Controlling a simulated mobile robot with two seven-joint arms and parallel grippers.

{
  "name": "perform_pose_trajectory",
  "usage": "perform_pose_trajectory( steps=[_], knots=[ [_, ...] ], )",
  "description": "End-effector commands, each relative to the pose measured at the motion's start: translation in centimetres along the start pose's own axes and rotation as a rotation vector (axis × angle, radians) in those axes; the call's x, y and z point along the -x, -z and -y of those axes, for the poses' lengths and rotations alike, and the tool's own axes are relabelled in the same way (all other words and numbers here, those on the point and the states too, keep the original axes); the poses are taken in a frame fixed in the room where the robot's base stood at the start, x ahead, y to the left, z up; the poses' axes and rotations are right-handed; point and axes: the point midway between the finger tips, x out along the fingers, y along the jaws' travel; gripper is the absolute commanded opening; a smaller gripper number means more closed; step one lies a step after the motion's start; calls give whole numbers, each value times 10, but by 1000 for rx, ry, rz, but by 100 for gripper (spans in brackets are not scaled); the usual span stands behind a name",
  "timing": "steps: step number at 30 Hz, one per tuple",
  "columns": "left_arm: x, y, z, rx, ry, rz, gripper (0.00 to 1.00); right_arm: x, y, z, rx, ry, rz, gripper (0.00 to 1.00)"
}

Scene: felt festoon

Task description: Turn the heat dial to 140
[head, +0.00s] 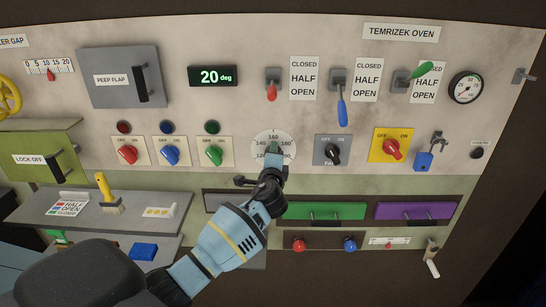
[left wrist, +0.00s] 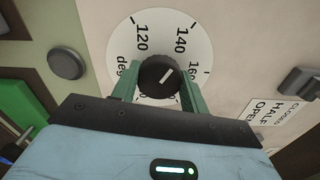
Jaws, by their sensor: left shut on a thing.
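In the left wrist view the scale (left wrist: 118,55) surrounds a dark ribbed knob (left wrist: 160,75) with a short white line. The line slants up and right, roughly toward 140; its exact reading is hard to tell. My left gripper (head: 273,155) comes from below and hides the knob in the head view. In the left wrist view its two green fingers (left wrist: 160,82) are shut on the knob's sides. My right gripper is not in view.
Red, blue and green switches (head: 170,154) stand left of the dial; a black switch (head: 333,152) and a red switch on yellow (head: 391,148) stand right. Drawers (head: 323,211) and a shelf (head: 90,215) lie below.

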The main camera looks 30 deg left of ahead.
Motion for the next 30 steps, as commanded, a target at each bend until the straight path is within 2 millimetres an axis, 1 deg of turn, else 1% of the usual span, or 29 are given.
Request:
perform_pose_trajectory(
  steps=[13,14,18,26,30],
  knots=[
    [0,0,0,8,0,-1,21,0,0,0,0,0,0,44],
    [0,0,0,8,0,-1,48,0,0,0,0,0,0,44],
    [0,0,0,8,0,-1,66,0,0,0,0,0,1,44],
    [0,0,0,7,0,-1,66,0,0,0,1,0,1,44],
    [8,1,0,7,0,-2,66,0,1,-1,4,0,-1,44]
  ],
)
